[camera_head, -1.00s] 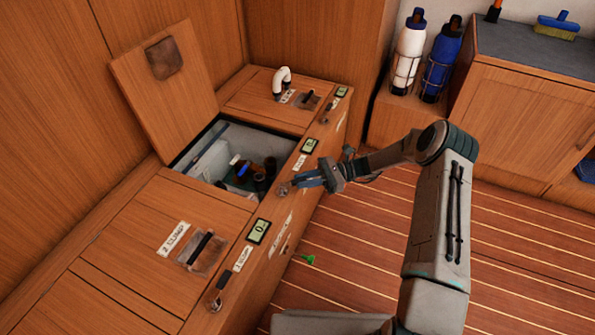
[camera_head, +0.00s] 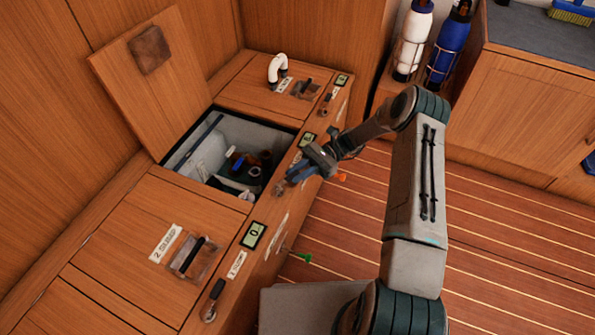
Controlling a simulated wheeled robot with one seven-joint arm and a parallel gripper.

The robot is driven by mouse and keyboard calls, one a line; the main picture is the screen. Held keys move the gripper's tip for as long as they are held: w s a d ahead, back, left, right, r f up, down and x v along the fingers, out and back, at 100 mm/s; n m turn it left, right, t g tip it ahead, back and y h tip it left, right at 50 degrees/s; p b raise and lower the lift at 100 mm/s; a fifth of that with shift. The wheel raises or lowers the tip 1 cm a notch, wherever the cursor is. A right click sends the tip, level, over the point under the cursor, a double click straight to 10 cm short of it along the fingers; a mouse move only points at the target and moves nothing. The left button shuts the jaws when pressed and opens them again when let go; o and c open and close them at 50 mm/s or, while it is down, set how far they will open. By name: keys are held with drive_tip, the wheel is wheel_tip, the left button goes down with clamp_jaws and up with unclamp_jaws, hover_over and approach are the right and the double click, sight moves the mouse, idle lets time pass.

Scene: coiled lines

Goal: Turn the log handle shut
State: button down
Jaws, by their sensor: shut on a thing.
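A row of lever handles with round metal pivots runs along the front edge of the wooden bench. The middle one, which I take as the log handle (camera_head: 279,187), sits beside the open locker, and its small label cannot be read surely. My gripper (camera_head: 297,176) is shut on this handle's lever. The blue-grey fingers hide most of the lever, and the round pivot shows just left of the fingertips. The nearer handle (camera_head: 214,297) and the farther handle (camera_head: 325,102) show dark grips.
The open locker (camera_head: 182,172) holds several dark items, and its lid (camera_head: 130,75) leans against the wall. A white bent pipe (camera_head: 278,69) stands on the far lid. Green (camera_head: 301,257) and orange (camera_head: 341,177) parts jut from the bench front. The striped floor (camera_head: 480,240) is clear.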

drive_tip(key=c, duration=1.3)
unclamp_jaws()
drive_tip(key=shift+w, duration=0.1)
drive_tip(key=p+v, duration=0.1)
drive_tip(key=v, duration=1.2)
drive_tip(key=shift+w+d, duration=0.1)
drive_tip(key=shift+d, duration=0.25)
